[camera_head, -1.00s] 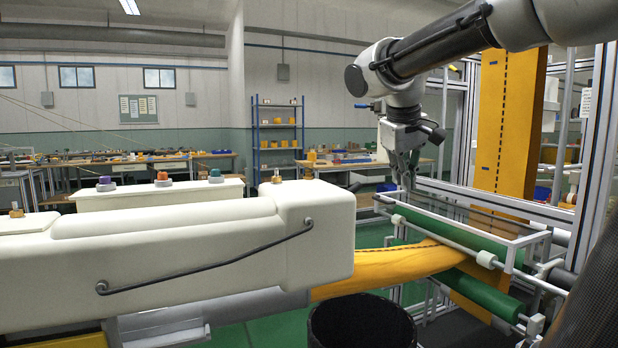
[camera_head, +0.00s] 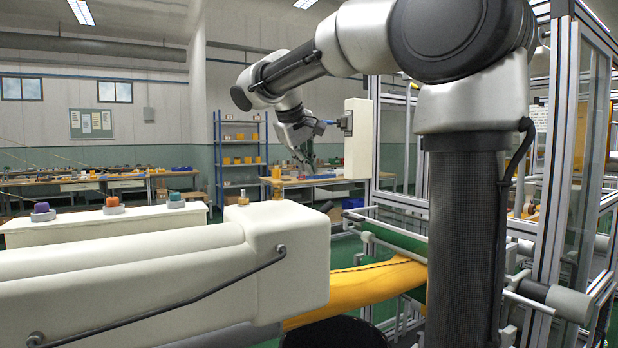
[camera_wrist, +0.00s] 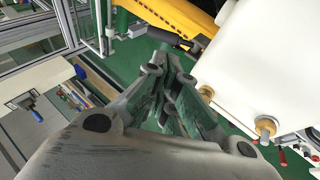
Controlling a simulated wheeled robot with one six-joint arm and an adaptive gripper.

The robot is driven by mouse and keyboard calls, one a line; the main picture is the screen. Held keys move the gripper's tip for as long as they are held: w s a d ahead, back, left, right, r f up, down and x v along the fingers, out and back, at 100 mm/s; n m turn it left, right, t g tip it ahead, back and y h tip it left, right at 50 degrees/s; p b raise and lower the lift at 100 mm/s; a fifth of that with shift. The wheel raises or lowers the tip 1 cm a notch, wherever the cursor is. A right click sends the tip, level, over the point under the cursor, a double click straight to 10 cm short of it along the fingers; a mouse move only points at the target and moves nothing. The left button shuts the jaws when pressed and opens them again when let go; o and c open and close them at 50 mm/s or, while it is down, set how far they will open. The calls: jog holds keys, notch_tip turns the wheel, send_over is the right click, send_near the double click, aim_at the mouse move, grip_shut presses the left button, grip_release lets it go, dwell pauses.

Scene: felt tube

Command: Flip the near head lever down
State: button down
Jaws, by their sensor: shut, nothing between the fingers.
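A blue-handled lever (camera_head: 329,122) sticks out from a dark mount on the side of a cream box (camera_head: 359,150). In the wrist view a blue handle (camera_wrist: 27,102) shows on a pale panel at the left. The big cream machine head (camera_head: 285,245) has a brass fitting (camera_head: 243,199) on top; brass fittings also show in the wrist view (camera_wrist: 265,127). I cannot tell for certain which part is the near head lever. My gripper (camera_head: 305,160) is shut and empty, pointing down above and behind the head. It appears close to the blue-handled lever; depth is unclear. Its fingers fill the wrist view's middle (camera_wrist: 172,72).
A dark bent bar (camera_head: 165,308) runs along the head's side. Yellow-orange felt (camera_head: 365,283) passes from the head toward green rollers. A metal frame (camera_head: 568,130) stands at the right. A white bench with coloured knobs (camera_head: 115,222) stands behind the head.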

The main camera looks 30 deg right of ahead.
aim_at(330, 202)
jog(key=x, duration=1.2)
jog(key=shift+d+f, duration=0.15)
jog(key=shift+f, duration=0.05)
jog(key=shift+d+f+y, duration=0.25)
jog(key=shift+d+y, duration=0.15)
jog(key=shift+y, duration=0.1)
jog(key=shift+d+f+m+y, duration=0.3)
jog(key=shift+d+f+y, duration=0.3)
jog(key=shift+y, duration=0.3)
jog(key=d+f+y, duration=0.1)
jog(key=f+y, duration=0.1)
jog(key=y, duration=0.1)
jog(key=shift+w+d+m, duration=0.1)
jog(key=shift+d+m, duration=0.2)
jog(key=shift+d, duration=0.1)
jog(key=shift+d+f+m+y, duration=0.15)
jog(key=shift+f+m+y, duration=0.05)
jog(key=shift+f+y, duration=1)
jog(key=shift+d+f+m+y, duration=0.15)
jog(key=shift+f+m+y, duration=0.05)
jog(key=shift+f+y, duration=0.95)
jog(key=shift+r, duration=0.15)
